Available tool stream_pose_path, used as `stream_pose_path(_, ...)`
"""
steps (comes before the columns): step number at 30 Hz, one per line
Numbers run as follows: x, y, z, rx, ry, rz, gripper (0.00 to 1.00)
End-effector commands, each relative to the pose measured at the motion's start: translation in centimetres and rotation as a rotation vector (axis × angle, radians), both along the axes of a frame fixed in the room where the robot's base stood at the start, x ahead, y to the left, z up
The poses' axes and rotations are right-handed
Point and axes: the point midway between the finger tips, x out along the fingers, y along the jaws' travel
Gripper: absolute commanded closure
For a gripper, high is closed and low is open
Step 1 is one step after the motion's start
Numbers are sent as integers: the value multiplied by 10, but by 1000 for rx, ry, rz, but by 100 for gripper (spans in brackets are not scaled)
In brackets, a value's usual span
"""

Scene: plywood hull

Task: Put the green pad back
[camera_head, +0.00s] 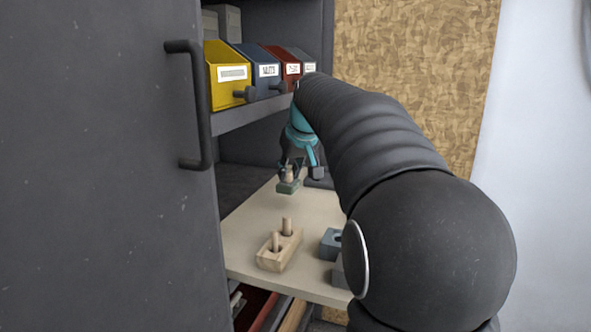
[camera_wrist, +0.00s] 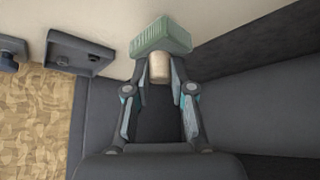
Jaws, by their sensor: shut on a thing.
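The green pad (camera_head: 288,187) is a small ribbed block with a pale wooden peg handle. My gripper (camera_head: 290,172) is shut on that handle, with the pad hanging below the fingers over the rear part of the beige board. In the wrist view the pad (camera_wrist: 160,36) sits just beyond the fingertips, and the handle shows between my gripper's fingers (camera_wrist: 160,66). I cannot tell whether the pad touches the board.
A wooden block (camera_head: 270,260) with two upright pegs stands on the beige board (camera_head: 245,225). A blue-grey block (camera_head: 329,246) lies right of it. Labelled bins, including a yellow one (camera_head: 226,88), fill the shelf above. A dark cabinet door (camera_head: 100,180) with a handle stands left.

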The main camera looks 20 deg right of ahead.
Motion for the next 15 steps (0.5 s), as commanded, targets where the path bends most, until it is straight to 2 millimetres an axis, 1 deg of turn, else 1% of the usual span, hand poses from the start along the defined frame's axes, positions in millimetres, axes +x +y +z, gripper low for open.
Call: stream_pose_path(15, 19, 20, -16, 0, 1, 2, 100)
